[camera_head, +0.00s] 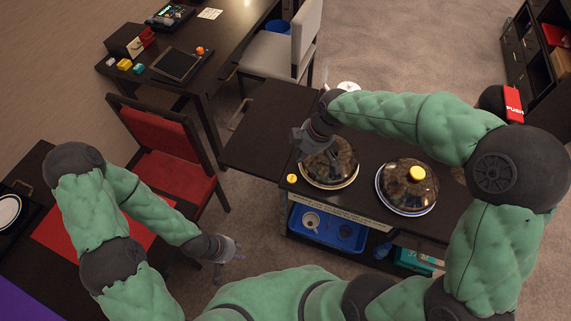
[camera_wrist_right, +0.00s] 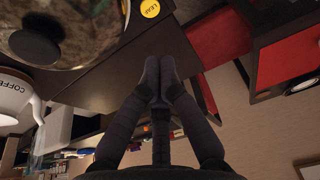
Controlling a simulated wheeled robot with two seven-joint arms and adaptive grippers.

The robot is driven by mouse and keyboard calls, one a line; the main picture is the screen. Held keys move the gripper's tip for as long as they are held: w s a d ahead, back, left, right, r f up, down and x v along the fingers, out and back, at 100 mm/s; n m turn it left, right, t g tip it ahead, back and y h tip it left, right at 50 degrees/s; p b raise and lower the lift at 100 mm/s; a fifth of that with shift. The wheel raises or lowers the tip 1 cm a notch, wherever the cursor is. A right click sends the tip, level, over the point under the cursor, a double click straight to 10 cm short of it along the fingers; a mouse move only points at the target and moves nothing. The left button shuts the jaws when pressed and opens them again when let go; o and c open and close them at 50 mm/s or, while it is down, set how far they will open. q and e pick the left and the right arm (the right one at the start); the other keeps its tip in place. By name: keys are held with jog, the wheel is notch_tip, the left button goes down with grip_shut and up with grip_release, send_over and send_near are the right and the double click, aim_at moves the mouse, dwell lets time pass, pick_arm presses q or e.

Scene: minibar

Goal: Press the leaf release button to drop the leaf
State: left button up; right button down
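The leaf button is a small yellow disc (camera_head: 292,178) on the dark cart top, near its front left corner. It reads "LEAF" in the right wrist view (camera_wrist_right: 150,8), at the top edge. The dark leaf (camera_head: 252,135) extends left from the cart, looking level with its top. My right gripper (camera_head: 301,153) is above the cart, behind the button and beside the left dome. Its fingertips (camera_wrist_right: 158,78) are together with nothing between them, apart from the button. My left gripper (camera_head: 230,257) is open and empty, low at the front, left of the cart.
Two domed plates, left (camera_head: 331,166) and right (camera_head: 407,186), stand on the cart close to the button. A white coffee pot (camera_wrist_right: 14,98) is near my right gripper. A blue tray (camera_head: 328,230) sits on the lower shelf. A red chair (camera_head: 172,160) stands left of the leaf.

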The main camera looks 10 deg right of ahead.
aim_at(289, 178)
jog(key=shift+w+r, duration=0.1)
jog(key=shift+r, duration=0.15)
jog(key=b+x, duration=0.1)
jog(key=x, duration=0.3)
jog(key=b+x, duration=0.2)
jog(key=x, duration=0.2)
jog(key=b+x, duration=0.2)
jog(key=x, duration=0.3)
jog(key=shift+s+d+f, duration=0.1)
jog(key=shift+s+d, duration=0.1)
jog(key=shift+d, duration=0.1)
jog(key=shift+f, duration=0.45)
jog(key=shift+f, duration=0.1)
